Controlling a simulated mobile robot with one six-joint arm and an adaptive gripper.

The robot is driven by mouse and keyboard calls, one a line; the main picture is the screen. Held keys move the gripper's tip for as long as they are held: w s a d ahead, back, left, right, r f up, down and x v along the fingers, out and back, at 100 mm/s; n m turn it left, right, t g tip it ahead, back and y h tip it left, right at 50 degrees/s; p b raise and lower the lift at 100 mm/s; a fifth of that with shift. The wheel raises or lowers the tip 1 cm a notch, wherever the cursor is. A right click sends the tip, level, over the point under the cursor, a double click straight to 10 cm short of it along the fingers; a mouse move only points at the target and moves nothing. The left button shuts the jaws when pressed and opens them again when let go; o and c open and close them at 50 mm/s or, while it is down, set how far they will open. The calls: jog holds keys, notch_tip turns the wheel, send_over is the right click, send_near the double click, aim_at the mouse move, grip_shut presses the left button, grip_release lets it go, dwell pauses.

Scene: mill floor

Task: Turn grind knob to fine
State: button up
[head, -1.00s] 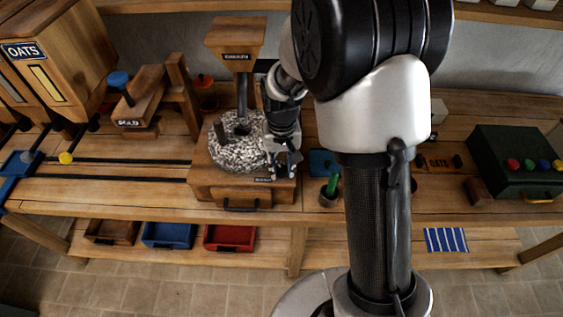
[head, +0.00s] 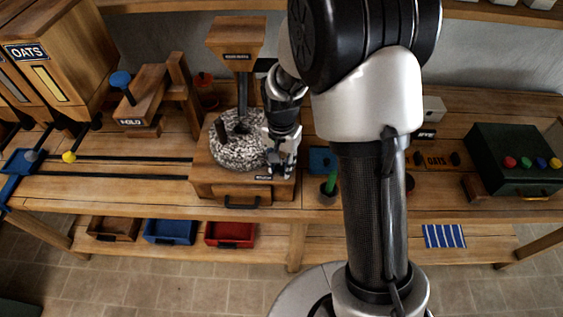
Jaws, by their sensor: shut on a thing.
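The mill has a wooden base (head: 203,181) with a front drawer, a round speckled grey stone (head: 232,158) with an upright dark handle, and a wooden hopper (head: 236,36) above. My gripper (head: 282,168) points down at the right front corner of the base, just right of the stone. Its fingers are shut on the grind knob, which the fingers hide. A small dark label (head: 263,177) is on the base beside the fingertips. The knob's setting cannot be read.
A small cup with a green handle (head: 329,187) and a blue item (head: 320,160) stand close right of the mill. A dark green box (head: 510,185) with coloured knobs is at the right. A wooden press (head: 145,103) and OATS bin (head: 50,60) stand left.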

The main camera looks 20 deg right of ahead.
aim_at(281, 167)
dwell(0.3)
jog(key=o, duration=1.1)
notch_tip(281, 167, up, 12)
dwell(0.4)
jog(key=s+r+n+t, duration=0.2)
jog(key=s+r+n, duration=0.2)
jog(key=s+r, duration=0.6)
jog(key=s+f+n+t+b, duration=0.1)
jog(key=s+n, duration=0.3)
jog(key=s, duration=0.8)
jog(key=shift+f+t+b, duration=0.15)
jog(key=shift+t+b, duration=0.15)
jog(key=shift+t, duration=0.5)
